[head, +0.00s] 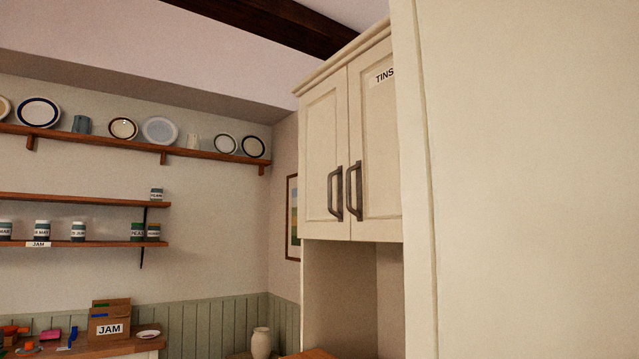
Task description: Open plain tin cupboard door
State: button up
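A cream wall cupboard (349,55) with two panelled doors hangs right of the middle in the head view. Its left door (318,152) is plain and has a dark bar handle (335,193) near its right edge. Its right door (382,150) bears a "TINS" label (384,76) and has a matching handle (354,191) near its left edge. Both doors look shut, with the two handles side by side. The right part of the right door is hidden behind a large cream panel. My gripper is not in view.
The cream panel (530,180) fills the right side, close to me; I cannot tell what it belongs to. An open recess (340,290) lies below the cupboard. Plate and jar shelves (90,140) line the far wall. A JAM box (110,320) stands at lower left, a vase (261,343) at lower middle.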

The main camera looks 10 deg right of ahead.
aim_at(325, 161)
jog(key=i+j, duration=1.45)
jog(key=i+l+z, duration=0.05)
